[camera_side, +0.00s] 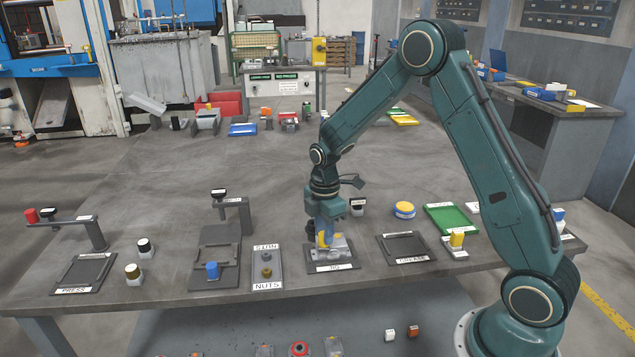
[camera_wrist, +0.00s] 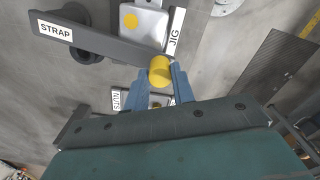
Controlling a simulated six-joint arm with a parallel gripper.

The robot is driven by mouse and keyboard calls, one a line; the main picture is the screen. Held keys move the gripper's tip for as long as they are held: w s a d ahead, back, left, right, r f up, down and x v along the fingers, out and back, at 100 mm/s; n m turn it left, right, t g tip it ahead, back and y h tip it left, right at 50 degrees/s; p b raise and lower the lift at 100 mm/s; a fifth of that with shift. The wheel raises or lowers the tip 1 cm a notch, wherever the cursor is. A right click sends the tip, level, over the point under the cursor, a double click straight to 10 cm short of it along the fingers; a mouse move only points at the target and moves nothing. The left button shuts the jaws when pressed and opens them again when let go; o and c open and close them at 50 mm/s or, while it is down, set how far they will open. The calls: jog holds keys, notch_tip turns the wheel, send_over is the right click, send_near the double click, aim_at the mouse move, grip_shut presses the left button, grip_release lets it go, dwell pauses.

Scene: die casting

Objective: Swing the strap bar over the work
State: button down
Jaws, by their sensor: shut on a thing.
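The strap bar (camera_wrist: 100,46) is a dark grey bar labelled STRAP in the wrist view, with a round pivot post partly hidden beneath it. Its yellow knob (camera_wrist: 160,69) is at the right end. My gripper (camera_wrist: 160,78) is shut on this knob with both blue fingers. The work, a light grey casting (camera_wrist: 143,20) with a yellow spot, lies beside the bar; the bar overlaps its near edge in this view. In the side view my gripper (camera_side: 328,240) points down over the jig (camera_side: 338,267), and it hides much of the bar and casting.
The nuts tray (camera_side: 267,284) and a fixture with a blue knob (camera_side: 212,270) stand left of the jig. The grease mat (camera_side: 404,247), a green tray (camera_side: 451,219) and a yellow-topped block (camera_side: 456,240) are to the right.

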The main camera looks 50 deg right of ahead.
jog(key=shift+s+d+n, duration=0.8)
jog(key=shift+s+n, duration=0.15)
jog(key=shift+n, duration=0.15)
jog(key=shift+d, duration=0.1)
jog(key=c, duration=1.2)
grip_release()
jog(key=shift+o, duration=0.2)
jog(key=shift+r, duration=0.1)
notch_tip(320, 180, up, 14)
